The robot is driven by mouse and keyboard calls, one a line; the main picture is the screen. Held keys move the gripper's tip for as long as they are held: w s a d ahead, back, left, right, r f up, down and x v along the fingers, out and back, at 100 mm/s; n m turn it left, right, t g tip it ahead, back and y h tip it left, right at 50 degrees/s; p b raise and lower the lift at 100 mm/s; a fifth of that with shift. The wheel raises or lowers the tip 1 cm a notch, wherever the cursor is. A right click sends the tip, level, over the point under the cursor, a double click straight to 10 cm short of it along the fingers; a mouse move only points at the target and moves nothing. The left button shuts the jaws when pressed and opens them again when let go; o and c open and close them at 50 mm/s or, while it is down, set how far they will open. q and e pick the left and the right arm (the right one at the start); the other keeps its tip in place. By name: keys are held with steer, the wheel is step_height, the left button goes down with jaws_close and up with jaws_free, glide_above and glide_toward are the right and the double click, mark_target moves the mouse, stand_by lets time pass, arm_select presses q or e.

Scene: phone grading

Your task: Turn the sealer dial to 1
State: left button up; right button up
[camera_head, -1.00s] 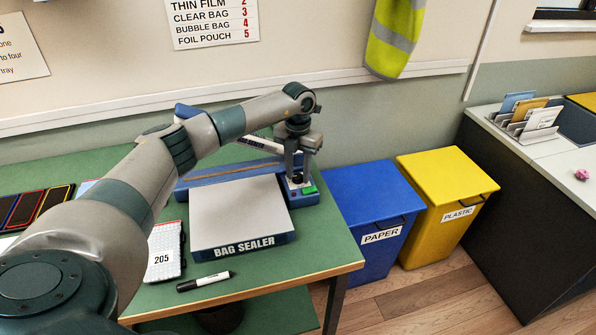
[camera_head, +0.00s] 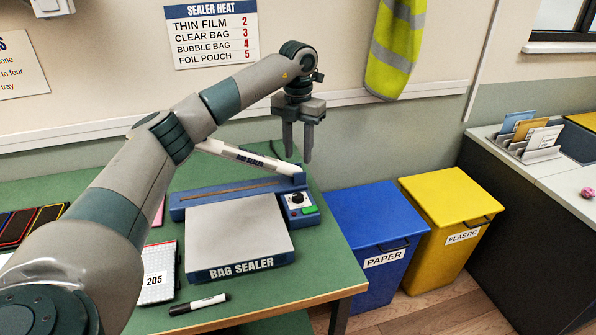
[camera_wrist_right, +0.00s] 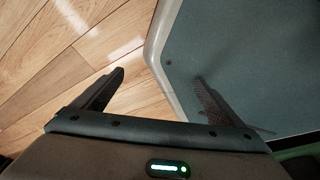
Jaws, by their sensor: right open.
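The bag sealer (camera_head: 238,234) stands on the green table, with its white sealing arm (camera_head: 243,157) raised at the back. Its black dial (camera_head: 297,199) sits on the blue panel at the right end, above a green button (camera_head: 309,210). The number the dial points to is too small to read. My left gripper (camera_head: 298,157) hangs in the air above the dial, apart from it, fingers pointing down with a gap between them and nothing held. My right gripper (camera_wrist_right: 158,82) shows only in the right wrist view, open and empty, over the floor and a grey-blue surface.
A sealer heat chart (camera_head: 211,35) hangs on the wall. A marker (camera_head: 199,304) and a white item labelled 205 (camera_head: 158,281) lie on the green table (camera_head: 240,308). Blue paper (camera_head: 372,230) and yellow plastic (camera_head: 450,215) bins stand right of it.

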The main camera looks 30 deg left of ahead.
arm_select(q)
steer(key=shift+r+b, duration=0.3)
steer(key=shift+r, duration=1.5)
arm_select(e)
steer(key=shift+w+a+r+t, duration=0.1)
steer(key=shift+w+a+t, duration=0.2)
steer(key=shift+w, duration=0.5)
steer(key=shift+w+a+t, duration=0.1)
steer(key=shift+w+a, duration=0.25)
steer(key=shift+w, duration=0.4)
arm_select(q)
steer(key=shift+s+f, duration=0.1)
arm_select(e)
steer(key=shift+s, duration=0.1)
